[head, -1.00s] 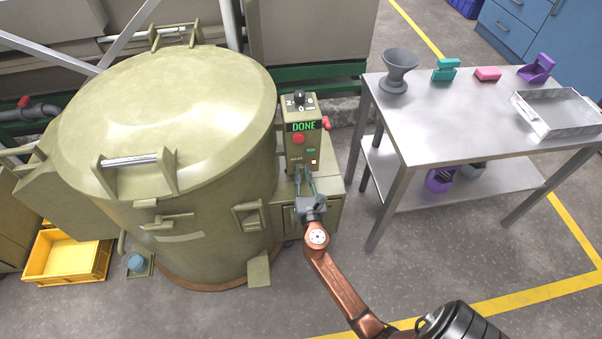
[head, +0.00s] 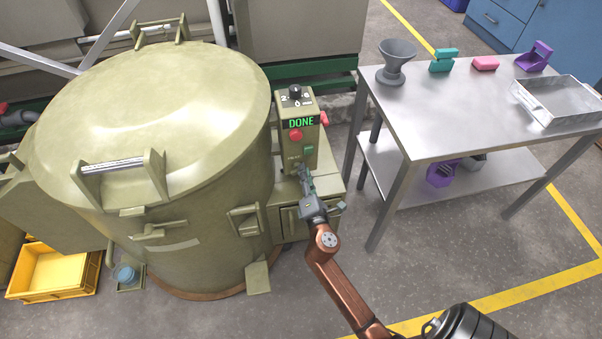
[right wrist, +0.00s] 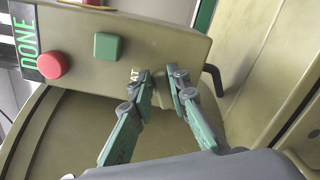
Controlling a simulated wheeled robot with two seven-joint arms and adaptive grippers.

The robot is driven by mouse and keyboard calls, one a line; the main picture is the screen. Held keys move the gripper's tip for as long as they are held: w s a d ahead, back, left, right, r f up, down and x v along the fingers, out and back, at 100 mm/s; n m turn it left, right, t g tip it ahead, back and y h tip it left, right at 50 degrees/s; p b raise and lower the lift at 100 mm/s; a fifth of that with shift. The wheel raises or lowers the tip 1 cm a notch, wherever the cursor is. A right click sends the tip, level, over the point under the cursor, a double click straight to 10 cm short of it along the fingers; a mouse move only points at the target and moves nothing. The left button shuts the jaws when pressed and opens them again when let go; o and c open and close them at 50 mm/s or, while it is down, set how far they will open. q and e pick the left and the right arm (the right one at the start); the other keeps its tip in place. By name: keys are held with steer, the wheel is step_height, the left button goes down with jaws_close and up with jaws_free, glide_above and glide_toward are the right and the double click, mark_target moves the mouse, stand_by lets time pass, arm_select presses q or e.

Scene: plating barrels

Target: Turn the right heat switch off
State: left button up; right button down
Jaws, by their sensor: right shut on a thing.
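The control box (head: 298,130) beside the large olive barrel (head: 150,130) has a green DONE display, a red button (head: 296,135) and a green button (head: 309,150). My right gripper (head: 303,172) is at the lower front of this box. In the right wrist view my right gripper (right wrist: 161,82) has its fingertips close together at the box face, beside a partly covered label. My left gripper is not in view.
A metal table (head: 450,110) stands to the right, with a grey funnel (head: 396,62), a pink block (head: 485,63) and a tray (head: 560,100) on it. A red knob (head: 324,118) sticks out of the box's right side. A yellow crate (head: 55,272) lies at the left.

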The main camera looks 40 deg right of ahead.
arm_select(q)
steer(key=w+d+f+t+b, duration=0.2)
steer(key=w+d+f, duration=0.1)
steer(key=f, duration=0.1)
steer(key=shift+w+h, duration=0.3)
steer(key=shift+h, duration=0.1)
arm_select(e)
steer(key=shift+s+d+f+m, duration=0.1)
steer(key=shift+f+m, duration=0.2)
steer(key=shift+m, duration=1.15)
steer(key=shift+f+m, duration=0.25)
steer(key=shift+m, duration=1.2)
steer(key=c, duration=1.8)
jaws_free()
steer(key=shift+c, duration=0.2)
step_height(320, 180, up, 10)
steer(key=shift+r, duration=0.1)
